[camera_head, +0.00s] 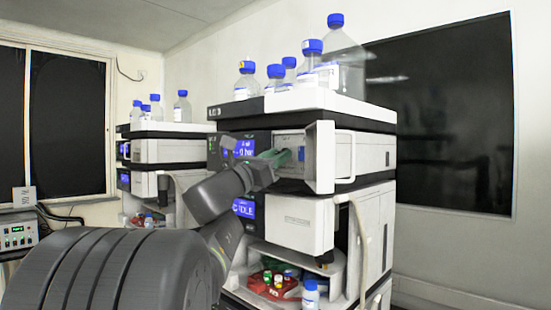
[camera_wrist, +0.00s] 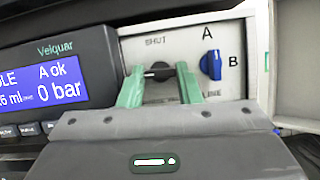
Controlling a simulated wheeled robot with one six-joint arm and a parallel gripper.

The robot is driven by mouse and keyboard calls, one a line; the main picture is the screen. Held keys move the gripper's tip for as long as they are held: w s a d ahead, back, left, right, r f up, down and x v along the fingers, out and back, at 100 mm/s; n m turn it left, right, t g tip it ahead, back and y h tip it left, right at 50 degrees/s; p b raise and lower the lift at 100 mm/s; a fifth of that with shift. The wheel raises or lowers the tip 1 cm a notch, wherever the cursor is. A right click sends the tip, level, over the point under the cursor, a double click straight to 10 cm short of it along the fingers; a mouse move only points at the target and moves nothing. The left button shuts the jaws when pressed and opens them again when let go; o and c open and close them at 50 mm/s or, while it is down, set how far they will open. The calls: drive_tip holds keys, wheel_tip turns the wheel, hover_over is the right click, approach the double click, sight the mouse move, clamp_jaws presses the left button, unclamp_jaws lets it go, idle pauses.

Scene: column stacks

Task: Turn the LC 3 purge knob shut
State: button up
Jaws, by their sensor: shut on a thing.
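The LC 3 stack (camera_head: 285,118) stands in the middle of the head view, with its pump door (camera_head: 325,158) swung open. In the wrist view the black purge knob (camera_wrist: 158,72) sits on a pale panel below the word SHUT, its bar lying roughly level. My gripper (camera_wrist: 160,78) has its green fingers on either side of the knob and is shut on it. In the head view my gripper (camera_head: 284,156) reaches into the open compartment, and the knob is hidden there. A blue knob (camera_wrist: 211,65) with A and B marks is right of the purge knob.
The open door (camera_wrist: 294,60) stands close on the right of my gripper. A display (camera_wrist: 45,80) on the left reads 0 bar. Several blue-capped bottles (camera_head: 312,70) stand on top of the stack. A second stack (camera_head: 160,150) is behind on the left.

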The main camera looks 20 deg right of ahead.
drive_tip(key=shift+f+m, duration=0.1)
drive_tip(key=shift+m, duration=0.2)
drive_tip(key=shift+w+a+r+m+g+y+b, duration=0.15)
drive_tip(key=shift+m+g+y, duration=0.35)
drive_tip(key=shift+m+g, duration=1.9)
drive_tip(key=shift+w+d+r+m+g+y+b, duration=0.1)
drive_tip(key=shift+m+g+y+b, duration=0.3)
drive_tip(key=shift+m, duration=4)
drive_tip(key=shift+w+a+r+m+g+y+b, duration=0.15)
drive_tip(key=shift+m+g+y, duration=0.75)
drive_tip(key=shift+m, duration=2.5)
drive_tip(key=shift+d+g, duration=0.1)
drive_tip(key=shift+g, duration=0.2)
drive_tip(key=o, duration=0.7)
drive_tip(key=shift+s+h, duration=0.1)
drive_tip(key=shift+h, duration=0.2)
